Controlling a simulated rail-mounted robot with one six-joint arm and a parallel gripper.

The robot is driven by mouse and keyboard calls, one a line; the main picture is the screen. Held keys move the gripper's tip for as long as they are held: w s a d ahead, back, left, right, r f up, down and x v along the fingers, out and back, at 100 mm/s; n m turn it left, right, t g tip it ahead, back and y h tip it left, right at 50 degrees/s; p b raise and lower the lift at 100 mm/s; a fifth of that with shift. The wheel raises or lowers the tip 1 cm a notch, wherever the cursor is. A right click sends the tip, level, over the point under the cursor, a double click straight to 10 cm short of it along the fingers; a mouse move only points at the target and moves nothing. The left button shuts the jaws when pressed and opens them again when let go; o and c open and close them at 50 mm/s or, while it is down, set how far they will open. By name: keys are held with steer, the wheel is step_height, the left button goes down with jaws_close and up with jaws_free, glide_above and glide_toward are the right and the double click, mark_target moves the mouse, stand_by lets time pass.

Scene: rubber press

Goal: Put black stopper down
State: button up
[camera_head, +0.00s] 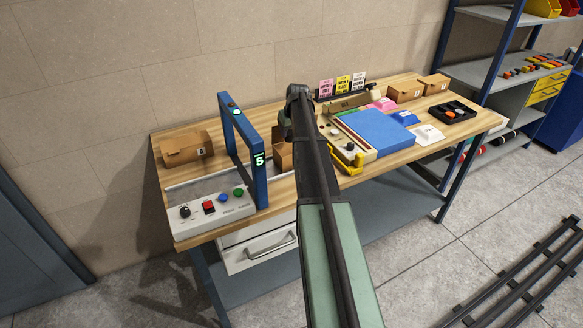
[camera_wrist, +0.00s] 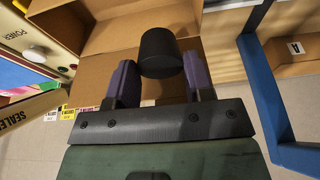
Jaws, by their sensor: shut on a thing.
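The black stopper (camera_wrist: 161,52) is a short dark cylinder held between the two purple-padded fingers of my gripper (camera_wrist: 160,66) in the wrist view. My gripper is shut on it. Behind the stopper in that view is an open brown cardboard box (camera_wrist: 110,38) with its flaps spread. I cannot tell how high the stopper is above the box. In the head view the box (camera_head: 281,156) shows partly beside my arm, which hides the rest of it. The gripper and stopper cannot be made out in the head view.
A blue frame (camera_head: 228,121) with a green 5 stands left of the box, behind a control panel (camera_head: 217,212) with buttons. A closed box marked A (camera_head: 186,148) lies far left.

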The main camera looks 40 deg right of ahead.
step_height(320, 180, down, 11)
steer(key=b, duration=0.8)
steer(key=shift+r, duration=0.3)
steer(key=shift+f, duration=0.15)
steer(key=o, duration=0.9)
steer(key=p+v, duration=1.2)
steer(key=shift+r, duration=0.3)
steer(key=shift+f, duration=0.15)
